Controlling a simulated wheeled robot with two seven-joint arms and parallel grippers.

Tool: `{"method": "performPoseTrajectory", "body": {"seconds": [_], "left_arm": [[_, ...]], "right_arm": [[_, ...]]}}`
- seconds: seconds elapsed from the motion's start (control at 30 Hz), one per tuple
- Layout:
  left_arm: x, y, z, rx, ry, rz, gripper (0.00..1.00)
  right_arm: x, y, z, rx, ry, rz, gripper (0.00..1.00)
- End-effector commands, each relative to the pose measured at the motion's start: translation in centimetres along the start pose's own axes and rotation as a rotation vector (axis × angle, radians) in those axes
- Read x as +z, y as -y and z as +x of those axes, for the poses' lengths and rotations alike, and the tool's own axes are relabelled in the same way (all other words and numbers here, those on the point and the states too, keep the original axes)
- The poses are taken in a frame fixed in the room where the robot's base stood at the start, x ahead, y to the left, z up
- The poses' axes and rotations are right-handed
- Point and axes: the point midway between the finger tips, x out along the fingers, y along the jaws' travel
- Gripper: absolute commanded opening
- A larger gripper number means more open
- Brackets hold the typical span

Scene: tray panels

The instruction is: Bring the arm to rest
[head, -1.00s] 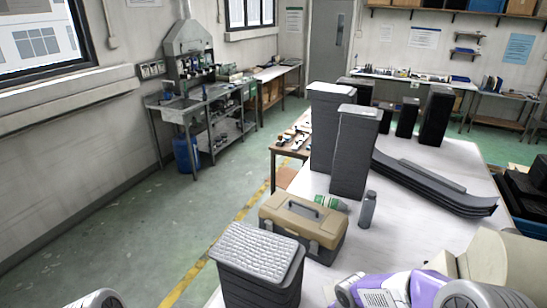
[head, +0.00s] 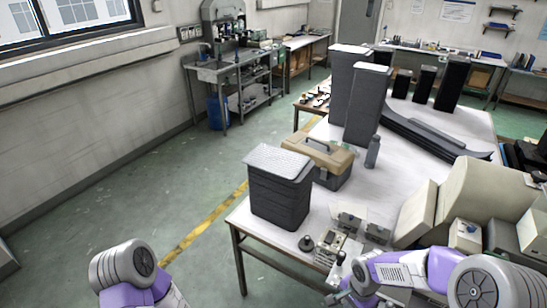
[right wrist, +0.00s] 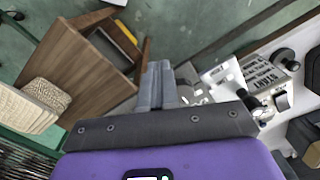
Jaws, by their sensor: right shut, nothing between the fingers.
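My right arm (head: 400,268), purple and pale grey, reaches in from the lower right at the near edge of the white table (head: 405,163). Its gripper shows in the right wrist view (right wrist: 157,72), where the two grey fingers are together with nothing between them. My left arm (head: 130,268) shows at the lower left over the floor, apart from the table; its gripper is out of the picture.
A panel stack (head: 280,190), a tan toolbox (head: 318,160) and tall dark stacks (head: 366,105) stand on the table. Small devices (head: 340,245) and beige boxes (head: 475,200) crowd its near right. Wooden furniture (right wrist: 85,65) is left of the right gripper. Green floor is clear at left.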

Motion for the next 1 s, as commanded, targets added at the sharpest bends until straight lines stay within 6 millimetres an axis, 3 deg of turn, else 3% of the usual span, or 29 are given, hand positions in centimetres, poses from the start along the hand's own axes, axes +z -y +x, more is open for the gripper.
{"method": "performPoseTrajectory", "body": {"seconds": [0.03, 0.37, 0.6, 0.7, 0.83, 1.0], "left_arm": [[-0.1, 0.2, 0.6, 0.000, -0.002, 0.000, 1.00], [-0.2, 1.0, 2.8, 0.000, -0.002, 0.000, 1.00], [-0.4, 2.1, 5.7, 0.000, -0.003, 0.000, 1.00], [-0.4, 2.5, 6.7, 0.000, -0.003, 0.000, 1.00], [-0.5, 2.8, 7.5, 0.000, -0.002, 0.000, 1.00], [-0.5, 2.9, 7.7, 0.000, -0.002, 0.000, 1.00]], "right_arm": [[0.7, 0.1, 1.7, -0.007, 0.025, -0.036, 0.00], [5.7, 0.7, 9.9, -0.112, 0.157, -0.281, 0.00], [11.1, -0.4, 19.2, -0.236, 0.214, -0.529, 0.00], [12.7, -1.4, 22.2, -0.270, 0.200, -0.623, 0.00], [14.0, -2.5, 24.6, -0.285, 0.171, -0.712, 0.00], [14.4, -3.1, 25.6, -0.290, 0.148, -0.764, 0.00]]}}
